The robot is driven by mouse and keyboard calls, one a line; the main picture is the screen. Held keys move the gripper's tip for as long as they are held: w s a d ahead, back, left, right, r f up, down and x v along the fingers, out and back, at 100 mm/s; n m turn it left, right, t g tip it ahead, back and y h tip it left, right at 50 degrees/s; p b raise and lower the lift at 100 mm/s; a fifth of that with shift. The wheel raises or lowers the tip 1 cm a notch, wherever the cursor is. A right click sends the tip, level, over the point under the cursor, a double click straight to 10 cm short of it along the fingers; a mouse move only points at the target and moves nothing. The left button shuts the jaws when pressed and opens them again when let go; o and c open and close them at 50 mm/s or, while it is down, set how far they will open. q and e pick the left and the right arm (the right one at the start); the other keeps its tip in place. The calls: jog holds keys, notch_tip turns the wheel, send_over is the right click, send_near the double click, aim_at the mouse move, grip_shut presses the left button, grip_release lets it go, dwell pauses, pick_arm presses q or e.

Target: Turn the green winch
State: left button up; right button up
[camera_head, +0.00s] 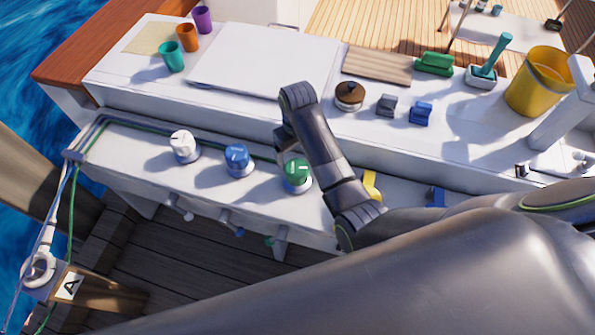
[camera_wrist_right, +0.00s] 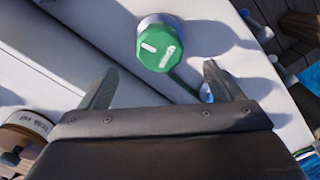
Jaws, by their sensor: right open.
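The green winch (camera_head: 296,175) stands on the white ledge, at the right end of a row of three winches. It has a faceted green top with white marks. In the right wrist view the green winch (camera_wrist_right: 160,45) is ahead of the fingertips, roughly centred between them and not gripped. My right gripper (camera_wrist_right: 160,78) is open and empty, with its two dark fingers spread. In the head view my right arm reaches in from the right, and its dark wrist is just above and right of the winch. My left gripper is not in view.
A blue winch (camera_head: 238,160) and a white winch (camera_head: 183,146) stand left of the green one. Levers hang along the ledge's front. Behind are a brown-lidded pot (camera_head: 349,95), blue and grey blocks, cups (camera_head: 172,57) and a yellow bucket (camera_head: 540,82).

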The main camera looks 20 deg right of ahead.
aim_at(298, 169)
notch_tip(298, 169, down, 10)
jog(key=shift+r+b, duration=0.2)
jog(key=shift+b, duration=0.1)
jog(key=shift+f, duration=0.55)
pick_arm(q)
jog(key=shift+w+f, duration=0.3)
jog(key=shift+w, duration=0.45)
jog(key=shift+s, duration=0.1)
pick_arm(e)
jog(key=shift+c, duration=0.4)
jog(key=c, duration=0.9)
